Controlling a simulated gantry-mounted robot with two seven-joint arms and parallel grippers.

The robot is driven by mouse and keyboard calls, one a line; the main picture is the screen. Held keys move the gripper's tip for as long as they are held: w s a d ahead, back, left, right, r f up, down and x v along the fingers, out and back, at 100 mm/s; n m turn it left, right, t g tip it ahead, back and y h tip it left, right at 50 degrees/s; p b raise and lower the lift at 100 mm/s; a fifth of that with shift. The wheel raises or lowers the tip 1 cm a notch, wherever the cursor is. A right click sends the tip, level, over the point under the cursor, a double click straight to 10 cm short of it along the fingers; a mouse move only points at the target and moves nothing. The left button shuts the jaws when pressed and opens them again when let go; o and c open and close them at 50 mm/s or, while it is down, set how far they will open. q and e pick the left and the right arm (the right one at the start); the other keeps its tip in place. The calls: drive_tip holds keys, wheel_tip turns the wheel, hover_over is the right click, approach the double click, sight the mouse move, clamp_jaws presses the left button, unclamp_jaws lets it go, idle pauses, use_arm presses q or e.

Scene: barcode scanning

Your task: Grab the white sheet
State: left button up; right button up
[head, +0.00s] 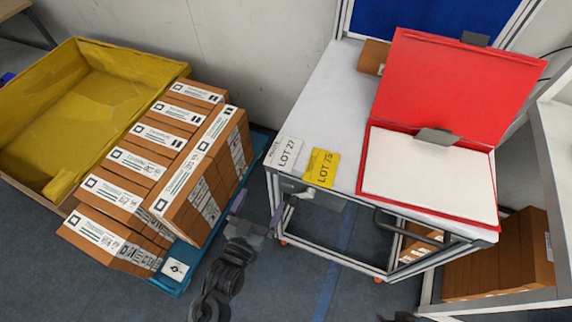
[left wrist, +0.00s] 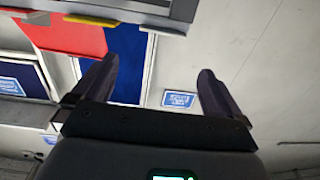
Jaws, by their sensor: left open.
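A white sheet (head: 285,153) marked LOT 27 lies at the front left corner of the cart top, overhanging its edge. A yellow sheet (head: 322,167) marked LOT 75 lies just right of it. A stack of blank white paper (head: 430,177) lies in an open red folder at the cart's right. My left gripper (head: 258,207) is open and empty, in front of and below the LOT 27 sheet, apart from it. In the left wrist view, its fingers (left wrist: 158,69) are spread with nothing between them. A yellow edge (left wrist: 91,20) shows at the top left there.
The cart (head: 325,100) has a dark handle at its front. The red folder lid (head: 440,85) stands raised behind the paper. Stacked brown boxes (head: 150,150) and a yellow-lined crate (head: 90,90) stand at left. A shelf unit (head: 555,150) is at right.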

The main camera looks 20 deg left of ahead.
use_arm(q)
drive_tip(key=f, duration=0.1)
drive_tip(key=b, duration=0.2)
approach(284, 152)
drive_tip(key=w, duration=0.2)
drive_tip(key=shift+w+f, duration=0.25)
use_arm(e)
wheel_tip(284, 152, down, 3)
drive_tip(key=shift+r, duration=0.1)
use_arm(q)
drive_tip(key=c, duration=0.8)
